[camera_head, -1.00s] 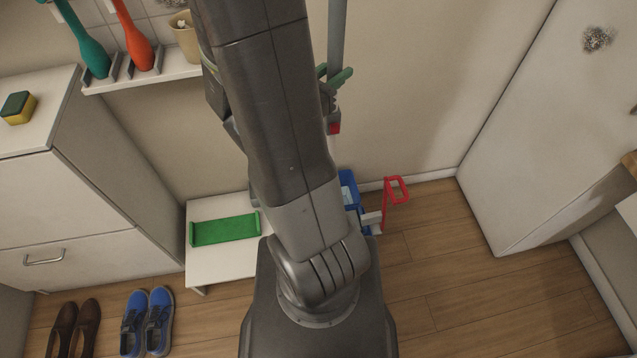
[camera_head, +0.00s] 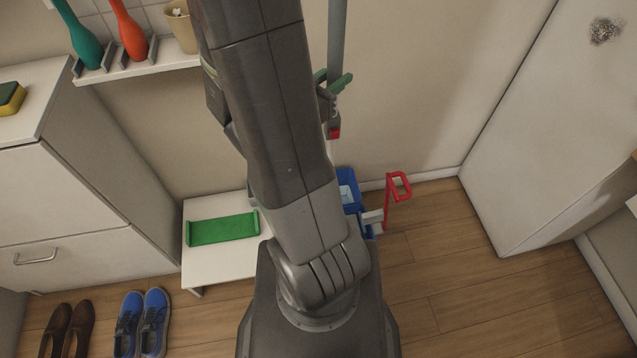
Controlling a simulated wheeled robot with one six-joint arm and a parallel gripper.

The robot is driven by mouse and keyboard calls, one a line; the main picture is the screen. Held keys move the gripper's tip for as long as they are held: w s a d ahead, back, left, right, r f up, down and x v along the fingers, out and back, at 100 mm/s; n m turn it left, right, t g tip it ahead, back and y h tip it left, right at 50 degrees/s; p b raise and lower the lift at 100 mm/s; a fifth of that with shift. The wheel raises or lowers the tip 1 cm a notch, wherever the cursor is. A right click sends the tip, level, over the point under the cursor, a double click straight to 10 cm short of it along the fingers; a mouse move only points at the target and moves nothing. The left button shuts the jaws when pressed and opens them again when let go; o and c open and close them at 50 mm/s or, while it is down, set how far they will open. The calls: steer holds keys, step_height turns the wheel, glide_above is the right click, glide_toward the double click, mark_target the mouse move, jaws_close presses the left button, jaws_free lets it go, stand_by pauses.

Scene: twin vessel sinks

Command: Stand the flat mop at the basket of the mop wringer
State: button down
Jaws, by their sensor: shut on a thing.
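My gripper (camera_head: 335,84), with green fingers, is largely hidden behind my arm. It is shut on a grey upright pole (camera_head: 337,38), which looks like the flat mop's handle. The pole runs out of the top of the view, and its lower end and mop head cannot be made out. The mop wringer, a blue bucket (camera_head: 347,178) with a red lever handle (camera_head: 398,186), stands on the floor by the back wall, below and slightly right of my gripper in the picture. My arm hides the bucket's left part. I cannot tell the basket clearly.
A low white bench (camera_head: 207,265) with a green tray (camera_head: 222,229) stands left of the wringer. A white cabinet (camera_head: 90,215) is at left, with brown shoes (camera_head: 67,330) and blue shoes (camera_head: 143,322) before it. Wooden floor right of the wringer is clear.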

steer(key=shift+f+b, duration=1.95)
steer(key=shift+f, duration=0.45)
steer(key=shift+f+b, duration=1)
steer(key=shift+f, duration=0.05)
steer(key=c, duration=1.1)
jaws_free()
steer(key=shift+o, duration=0.2)
steer(key=v, duration=1.4)
steer(key=shift+w+d, duration=0.15)
steer(key=shift+w, duration=0.05)
